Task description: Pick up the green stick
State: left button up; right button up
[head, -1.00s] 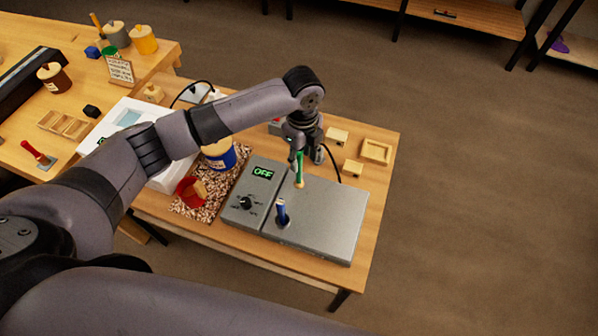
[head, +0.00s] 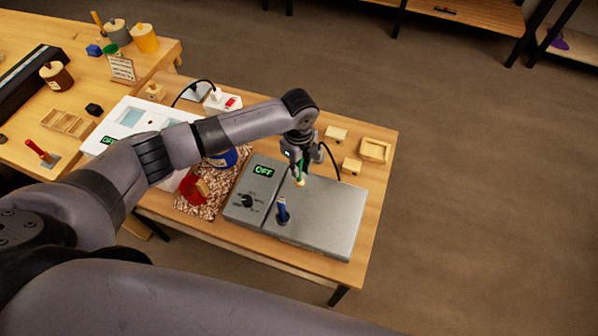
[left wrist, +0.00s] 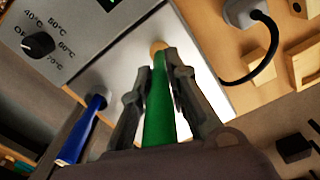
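The green stick (head: 300,177) stands upright on the grey metal plate of the hot plate device (head: 330,218), its pale tip downward. In the left wrist view the green stick (left wrist: 159,112) runs between the two fingers. My left gripper (head: 299,162) is over it from above, its fingertips against both sides of the stick. The left gripper (left wrist: 160,72) looks shut on the stick in the wrist view. Whether the tip touches the plate cannot be told. My right gripper is not in view.
A blue stick (head: 282,211) stands on the plate close by. The control box (head: 252,190) reads OFF. A red cup (head: 194,190) is on a speckled mat, with a blue container behind it. Small wooden blocks and a tray (head: 375,150) lie at the right rear. A cable curves near the gripper.

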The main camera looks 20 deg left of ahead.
pick_arm(q)
grip_shut()
jog(key=shift+r, duration=0.1)
